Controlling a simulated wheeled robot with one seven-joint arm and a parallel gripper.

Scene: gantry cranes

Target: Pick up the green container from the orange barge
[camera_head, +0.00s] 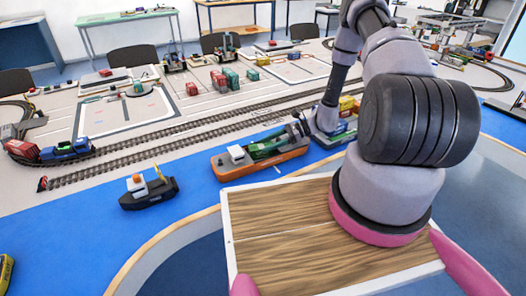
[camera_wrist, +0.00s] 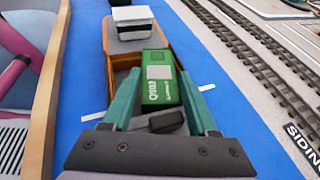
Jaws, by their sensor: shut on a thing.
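The orange barge (camera_head: 290,164) floats on the blue painted water in the middle of the head view, with a white cabin at its left end. In the wrist view, the barge's orange rim (camera_wrist: 108,45) surrounds the green container. The green container (camera_wrist: 160,92) has white lettering and a pale grey patch on top. It also shows in the head view (camera_head: 266,146), at the barge's deck. My gripper (camera_wrist: 158,92) is shut on the container, one green finger on each side. I cannot tell whether the container touches the deck. My wrist partly hides its near end.
A black tug (camera_head: 149,192) lies left of the barge. Railway tracks (camera_head: 180,138) run behind it, with a blue locomotive (camera_head: 66,149) at left. Another boat with a yellow container (camera_head: 347,104) stands behind my arm.

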